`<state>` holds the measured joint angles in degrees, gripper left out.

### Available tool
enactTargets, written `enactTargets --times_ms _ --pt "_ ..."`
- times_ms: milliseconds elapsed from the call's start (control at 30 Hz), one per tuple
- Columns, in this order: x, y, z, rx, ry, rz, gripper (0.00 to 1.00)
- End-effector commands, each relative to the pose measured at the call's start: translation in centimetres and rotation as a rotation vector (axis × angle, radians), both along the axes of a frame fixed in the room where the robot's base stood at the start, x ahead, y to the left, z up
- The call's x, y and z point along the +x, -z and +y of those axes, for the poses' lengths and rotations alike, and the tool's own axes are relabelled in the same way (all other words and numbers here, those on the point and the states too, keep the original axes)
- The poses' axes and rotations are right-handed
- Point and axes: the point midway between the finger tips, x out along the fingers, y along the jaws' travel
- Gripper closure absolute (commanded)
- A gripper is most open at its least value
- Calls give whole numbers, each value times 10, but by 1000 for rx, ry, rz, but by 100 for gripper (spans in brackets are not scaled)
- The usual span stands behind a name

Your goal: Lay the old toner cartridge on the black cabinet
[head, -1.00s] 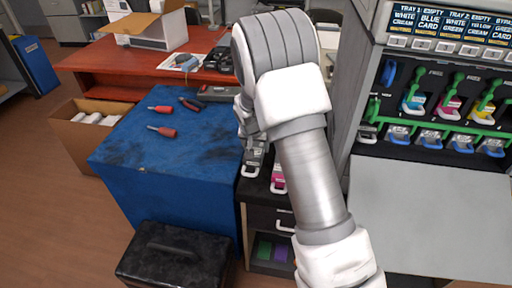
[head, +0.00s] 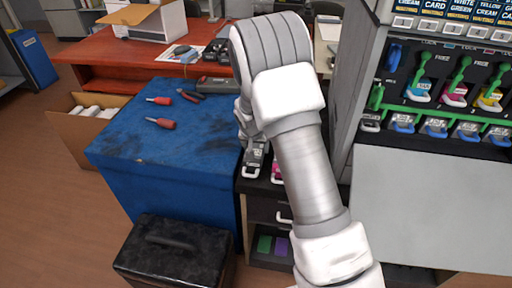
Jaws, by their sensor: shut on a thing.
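The black cabinet (head: 262,209) stands between the blue cabinet and the printer, with a drawer front and an open lower shelf. A grey-black toner cartridge (head: 253,160) with a white handle end is at the cabinet's top, under my gripper (head: 246,138). My gripper points down and is shut on this cartridge; its fingertips are largely hidden by my arm. I cannot tell whether the cartridge touches the top. A magenta cartridge (head: 277,172) is just to its right, partly covered by my arm.
The blue cabinet (head: 165,190) on the left carries screwdrivers (head: 161,123) and pliers (head: 190,94). A black toolbox (head: 172,258) stands in front. The open printer (head: 430,185) with several cartridges is close on the right. My arm hides much of the cabinet top.

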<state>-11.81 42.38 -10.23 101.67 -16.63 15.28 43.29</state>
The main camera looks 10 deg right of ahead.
Motion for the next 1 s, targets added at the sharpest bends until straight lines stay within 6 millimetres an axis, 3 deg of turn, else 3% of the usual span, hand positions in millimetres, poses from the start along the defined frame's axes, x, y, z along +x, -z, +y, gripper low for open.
enactTargets --times_ms 300,333,467,767,1000 --pt "1 10 0 0 -1 -2 100" --pt "1 9 0 -1 -1 -3 24" --pt "1 9 0 0 0 -2 1" --pt "-1 7 1 0 -1 1 0" --pt "-13 -27 7 1 -2 -3 0"
